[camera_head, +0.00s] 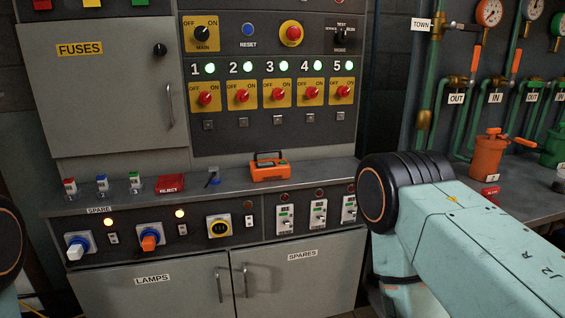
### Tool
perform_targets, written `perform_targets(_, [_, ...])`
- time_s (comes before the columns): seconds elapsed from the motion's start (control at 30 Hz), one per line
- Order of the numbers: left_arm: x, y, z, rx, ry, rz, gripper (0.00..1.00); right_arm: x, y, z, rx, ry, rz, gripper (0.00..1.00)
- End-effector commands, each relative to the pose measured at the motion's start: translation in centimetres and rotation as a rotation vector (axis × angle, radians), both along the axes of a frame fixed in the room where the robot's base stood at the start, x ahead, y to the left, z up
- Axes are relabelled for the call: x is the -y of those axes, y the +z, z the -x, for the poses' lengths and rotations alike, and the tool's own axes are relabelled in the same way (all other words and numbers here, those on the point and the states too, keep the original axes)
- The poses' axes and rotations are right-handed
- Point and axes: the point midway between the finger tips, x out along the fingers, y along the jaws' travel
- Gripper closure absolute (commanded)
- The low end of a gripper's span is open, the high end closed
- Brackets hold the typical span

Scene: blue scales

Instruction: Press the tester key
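An orange box-shaped device with a black handle, which looks like the tester (271,172), sits on the grey ledge of the control cabinet, near the middle of the view. A small dark display shows on its front; which part is its key is too small to tell. Neither gripper is in view. Only a link of my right arm shows at the right, and a dark rounded part of my own body at the left edge.
On the ledge (120,203) stand a small dark-blue item (213,178), a red block labelled REJECT (170,184) and several small coloured pieces at the left. Above are rotary switches with green lamps (283,66). At the right, an orange valve canister (488,156) stands on a bench among green pipes.

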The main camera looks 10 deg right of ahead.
Motion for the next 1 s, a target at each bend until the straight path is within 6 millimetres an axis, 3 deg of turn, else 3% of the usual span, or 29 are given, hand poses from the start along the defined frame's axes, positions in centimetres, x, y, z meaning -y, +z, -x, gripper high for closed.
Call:
perform_targets(0.3, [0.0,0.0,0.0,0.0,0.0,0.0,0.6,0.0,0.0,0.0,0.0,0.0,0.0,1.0])
perform_targets(1.0, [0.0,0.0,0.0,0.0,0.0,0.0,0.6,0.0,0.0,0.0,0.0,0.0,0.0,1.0])
